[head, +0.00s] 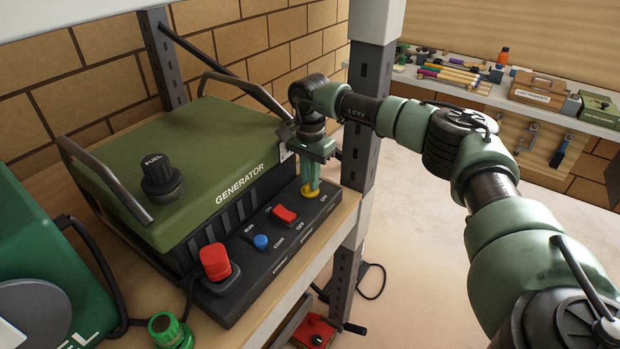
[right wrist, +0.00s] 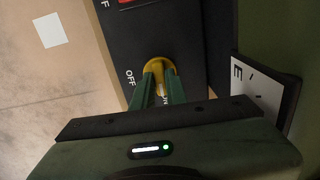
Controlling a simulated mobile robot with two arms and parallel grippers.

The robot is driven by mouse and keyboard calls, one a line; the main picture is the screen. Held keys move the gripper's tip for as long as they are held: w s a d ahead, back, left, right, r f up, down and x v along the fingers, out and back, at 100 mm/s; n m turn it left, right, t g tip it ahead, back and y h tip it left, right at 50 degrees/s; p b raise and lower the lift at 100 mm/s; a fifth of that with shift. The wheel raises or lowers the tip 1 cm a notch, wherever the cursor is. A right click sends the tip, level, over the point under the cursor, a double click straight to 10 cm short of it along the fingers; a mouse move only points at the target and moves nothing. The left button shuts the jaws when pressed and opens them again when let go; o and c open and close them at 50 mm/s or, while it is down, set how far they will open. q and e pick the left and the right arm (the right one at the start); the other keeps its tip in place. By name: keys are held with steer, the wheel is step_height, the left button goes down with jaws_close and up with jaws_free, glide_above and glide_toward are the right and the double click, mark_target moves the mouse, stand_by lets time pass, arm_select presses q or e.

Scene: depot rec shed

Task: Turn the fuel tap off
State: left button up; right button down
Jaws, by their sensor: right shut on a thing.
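The fuel tap (head: 310,192) is a small yellow part at the right end of the black control panel (head: 270,262) on the green generator (head: 200,165). My right gripper (head: 311,186) reaches down onto it and is shut on it. In the right wrist view the yellow tap (right wrist: 155,66) sits between the tips of the green fingers (right wrist: 160,80), beside the word OFF. The fingers hide part of the tap and part of another label. My left gripper is in neither view.
A black fuel cap (head: 160,175) tops the generator. The shelf post (head: 372,100) stands close to my right forearm. A workbench with tools (head: 480,85) is behind.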

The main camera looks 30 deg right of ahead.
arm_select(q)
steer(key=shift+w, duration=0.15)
arm_select(e)
steer(key=shift+m, duration=1.3)
steer(key=m, duration=1)
steer(key=shift+m, duration=0.4)
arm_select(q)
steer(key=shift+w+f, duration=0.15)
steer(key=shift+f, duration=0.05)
arm_select(e)
steer(key=shift+r+m, duration=0.1)
steer(key=shift+m, duration=2.2)
steer(key=c, duration=1.4)
jaws_free()
steer(key=shift+c, duration=0.2)
